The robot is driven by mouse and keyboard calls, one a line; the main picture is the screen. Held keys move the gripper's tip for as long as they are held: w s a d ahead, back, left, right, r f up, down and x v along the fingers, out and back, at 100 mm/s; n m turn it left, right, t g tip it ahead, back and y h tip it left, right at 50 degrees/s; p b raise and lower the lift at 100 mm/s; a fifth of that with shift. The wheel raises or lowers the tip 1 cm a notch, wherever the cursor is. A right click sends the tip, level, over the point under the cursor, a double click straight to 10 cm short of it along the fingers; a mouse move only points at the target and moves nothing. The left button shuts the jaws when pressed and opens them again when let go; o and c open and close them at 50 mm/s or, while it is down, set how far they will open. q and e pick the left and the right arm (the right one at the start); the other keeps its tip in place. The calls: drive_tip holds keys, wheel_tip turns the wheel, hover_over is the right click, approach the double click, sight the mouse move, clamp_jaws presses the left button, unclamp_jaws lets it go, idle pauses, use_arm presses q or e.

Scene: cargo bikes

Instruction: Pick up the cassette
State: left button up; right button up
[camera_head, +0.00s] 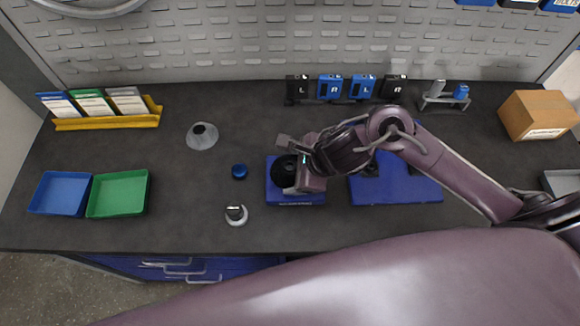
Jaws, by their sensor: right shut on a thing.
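A dark round part, which looks like the cassette (283,173), sits at a blue square block (296,199) on the middle of the bench. My right gripper (290,167) reaches in from the right over the block and is shut on the dark round part. The gripper and wrist hide its right side, and I cannot tell whether it rests on the block or is just clear of it. My left gripper is not in view.
A blue mat (405,189) lies right of the block, partly under my arm. A grey cone (202,135), a blue cap (239,171) and a silver ring (236,214) stand left. Blue (60,193) and green (118,193) trays lie far left; a cardboard box (540,115) stands right.

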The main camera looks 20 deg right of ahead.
drive_tip(key=shift+c, duration=1)
drive_tip(key=shift+r, duration=0.1)
